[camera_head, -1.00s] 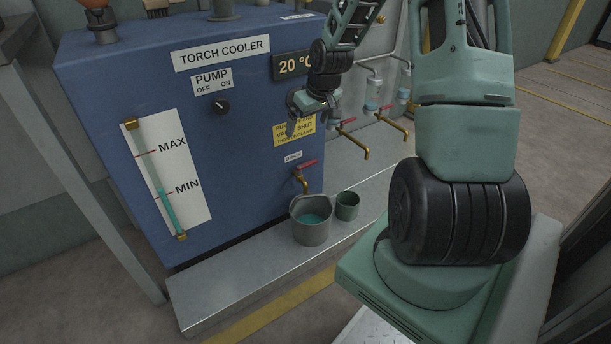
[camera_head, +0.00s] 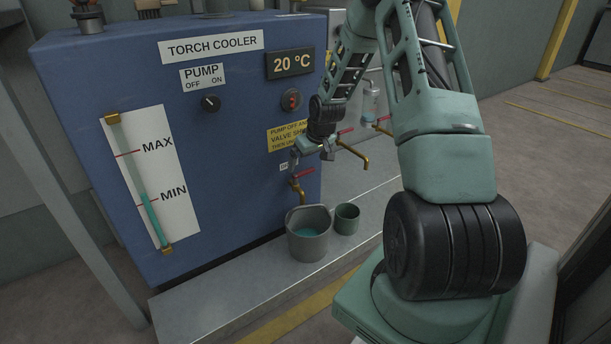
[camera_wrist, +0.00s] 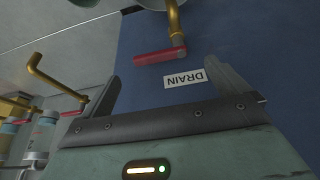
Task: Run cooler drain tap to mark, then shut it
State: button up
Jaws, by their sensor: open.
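The drain tap (camera_head: 298,187) is brass with a red lever handle (camera_head: 303,174), low on the front of the blue torch cooler (camera_head: 235,150). In the wrist view the red handle (camera_wrist: 160,55) lies just beyond the fingertips, beside the DRAIN label (camera_wrist: 184,78). My gripper (camera_wrist: 165,80) is open and empty, its fingers apart. In the head view my gripper (camera_head: 305,155) is just above the handle. The sight gauge (camera_head: 152,185) shows teal liquid up to about the MIN line. A grey bucket (camera_head: 309,240) under the spout holds teal liquid. I cannot make out a stream.
A small grey-green cup (camera_head: 347,218) stands right of the bucket on the metal ledge (camera_head: 230,300). More brass taps with red handles (camera_head: 355,150) are to the right, close to my arm. The pump knob (camera_head: 211,103) is higher on the panel.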

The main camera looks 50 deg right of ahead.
aim_at(305, 172)
jog(key=shift+b+x, duration=0.75)
jog(key=shift+x, duration=1.45)
jog(key=shift+c, duration=0.3)
jog(key=c, duration=1.3)
jog(key=shift+s+a+r+m+h+p, duration=0.25)
jog(key=shift+m+p, duration=0.35)
jog(key=shift+p, duration=0.45)
jog(key=shift+f+m+p, duration=0.2)
jog(key=shift+m+p, duration=0.15)
jog(key=shift+m, duration=0.25)
jog(key=o, duration=1.4)
jog(key=shift+c, duration=0.2)
